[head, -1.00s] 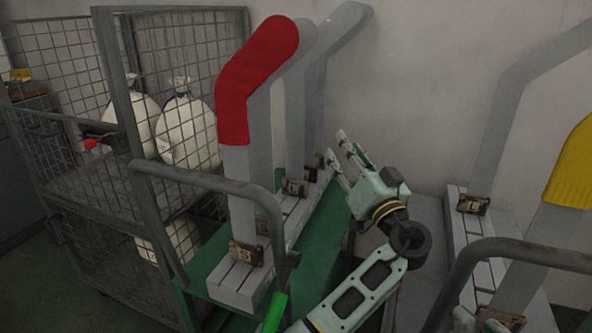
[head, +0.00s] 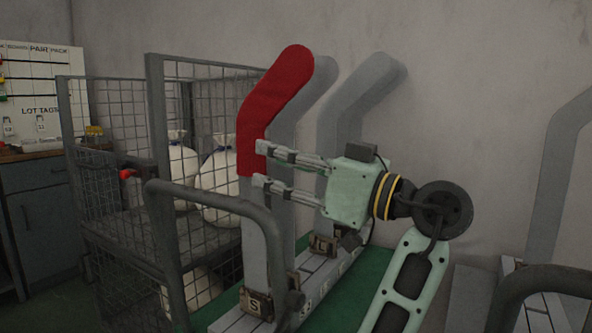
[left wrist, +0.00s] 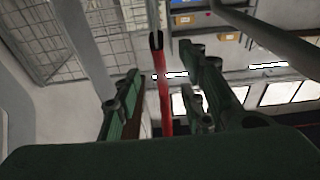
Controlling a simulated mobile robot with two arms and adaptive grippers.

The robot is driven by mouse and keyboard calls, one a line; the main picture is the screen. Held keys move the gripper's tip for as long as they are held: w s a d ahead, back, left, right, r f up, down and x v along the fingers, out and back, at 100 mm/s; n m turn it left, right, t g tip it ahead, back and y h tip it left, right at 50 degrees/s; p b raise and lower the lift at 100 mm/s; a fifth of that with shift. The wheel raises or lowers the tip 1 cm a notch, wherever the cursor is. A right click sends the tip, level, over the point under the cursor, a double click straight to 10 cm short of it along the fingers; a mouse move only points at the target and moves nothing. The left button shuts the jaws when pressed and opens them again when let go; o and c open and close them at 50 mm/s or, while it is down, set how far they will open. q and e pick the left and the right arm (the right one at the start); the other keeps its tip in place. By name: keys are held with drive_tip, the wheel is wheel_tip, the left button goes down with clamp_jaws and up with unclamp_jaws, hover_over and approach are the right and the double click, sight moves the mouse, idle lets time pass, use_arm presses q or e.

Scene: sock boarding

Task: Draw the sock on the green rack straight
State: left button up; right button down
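The red sock (head: 268,105) is on a grey leg-shaped board (head: 254,220) on the green rack (head: 368,285). It covers the slanted top and part of the upright, with its cuff partway down. My left gripper (head: 260,164) is at the cuff's height, its two fingers pointing left and overlapping the sock's lower right edge. In the left wrist view the sock (left wrist: 164,100) shows narrow and edge-on between the spread fingers (left wrist: 162,95), with gaps on both sides. No grip shows. The cuff's far side is hidden. My right gripper is not in view.
A grey tubular rail (head: 215,190) curves in front. A wire cage (head: 195,125) with white sacks (head: 217,180) stands left. Another rail (head: 545,275) and board (head: 558,185) are right.

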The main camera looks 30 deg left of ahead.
sight(265, 160)
use_arm(q)
drive_tip(key=shift+w+a+r, duration=0.15)
drive_tip(key=shift+a+r, duration=0.05)
drive_tip(key=shift+a, duration=1.1)
drive_tip(key=shift+w+a+r, duration=0.1)
drive_tip(key=shift+a+r, duration=0.1)
drive_tip(key=shift+a, duration=1.1)
drive_tip(key=shift+c, duration=0.2)
clamp_jaws()
drive_tip(key=shift+f, duration=0.15)
drive_tip(key=shift+o, duration=0.2)
unclamp_jaws()
